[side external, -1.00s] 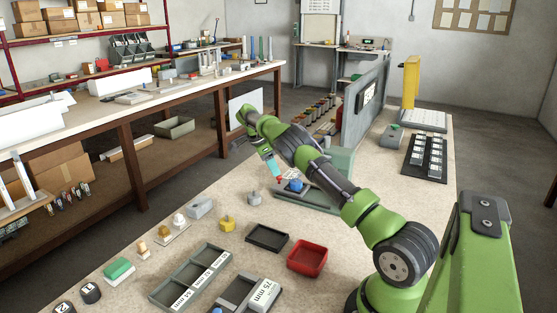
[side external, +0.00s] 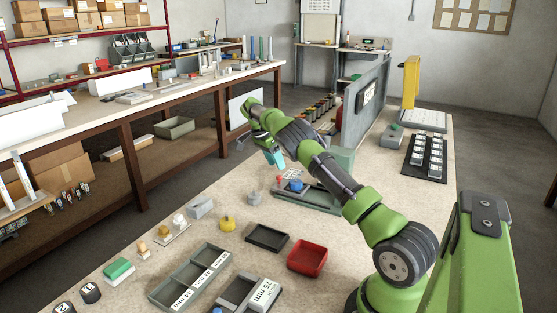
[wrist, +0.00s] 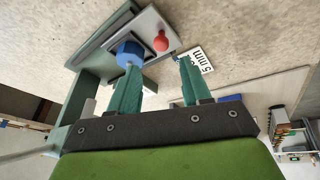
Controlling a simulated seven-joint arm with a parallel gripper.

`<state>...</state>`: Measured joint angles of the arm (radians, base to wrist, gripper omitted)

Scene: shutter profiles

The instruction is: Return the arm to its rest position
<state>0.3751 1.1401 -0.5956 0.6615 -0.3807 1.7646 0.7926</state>
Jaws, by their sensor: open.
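My gripper (side external: 277,160) has teal fingers and hangs above the far part of the bench, apart from the things below it. In the wrist view my gripper (wrist: 158,72) is open, with nothing between its fingers. Beyond the fingers lies a grey-green fixture (wrist: 98,62) with a blue round part (wrist: 130,53) and a red knob (wrist: 161,41). The side view shows the blue part (side external: 296,186) on the fixture (side external: 318,202), below my arm.
A black tray (side external: 267,237), a red bin (side external: 308,257) and a yellow part (side external: 227,223) stand nearer on the bench. A grey upright panel (side external: 363,103) rises behind my arm. Bare benchtop (side external: 395,190) shows to the right.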

